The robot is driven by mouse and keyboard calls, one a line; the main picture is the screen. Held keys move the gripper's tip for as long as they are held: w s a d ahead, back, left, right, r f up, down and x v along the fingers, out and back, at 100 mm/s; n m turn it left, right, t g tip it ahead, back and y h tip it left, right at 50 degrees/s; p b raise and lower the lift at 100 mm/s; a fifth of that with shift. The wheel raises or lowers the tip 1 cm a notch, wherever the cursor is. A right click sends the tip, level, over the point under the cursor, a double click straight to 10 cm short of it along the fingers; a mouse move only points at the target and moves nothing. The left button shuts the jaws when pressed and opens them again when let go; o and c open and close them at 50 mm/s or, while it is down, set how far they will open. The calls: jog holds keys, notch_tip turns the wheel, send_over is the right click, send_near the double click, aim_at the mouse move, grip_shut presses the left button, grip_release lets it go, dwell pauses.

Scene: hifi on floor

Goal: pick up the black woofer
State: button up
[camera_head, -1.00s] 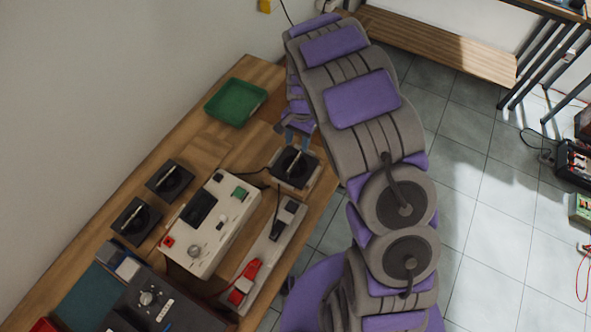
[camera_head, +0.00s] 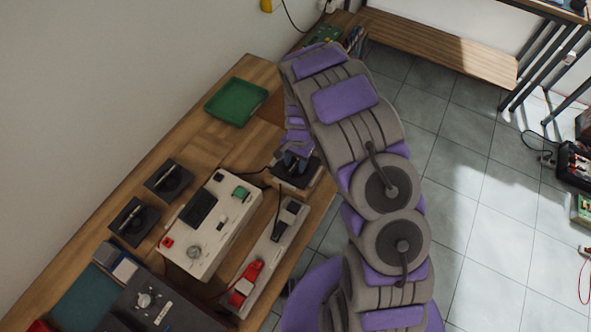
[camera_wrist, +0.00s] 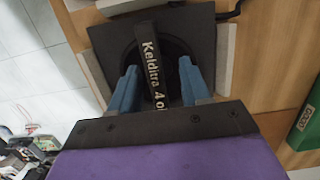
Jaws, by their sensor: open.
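The black woofer (camera_wrist: 150,48) is a square black plate with a round dark recess and an upright bar handle lettered "Keldltra 4 o…". It lies on a pale base at the right edge of the workbench, partly hidden under my gripper in the head view (camera_head: 300,181). My gripper (camera_wrist: 158,82) is open, with one blue finger on each side of the handle in the wrist view. I cannot tell whether the fingers touch it. In the head view my gripper (camera_head: 291,160) is right over the woofer.
Two similar black square units (camera_head: 169,179) (camera_head: 133,221) lie on the bench at left. A white control box (camera_head: 218,235), a grey strip with a red clip (camera_head: 245,284) and a green tray (camera_head: 236,102) are nearby. A black cable runs from the woofer.

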jog(key=shift+d+f, duration=0.15)
dwell(0.4)
grip_shut()
dwell(1.3)
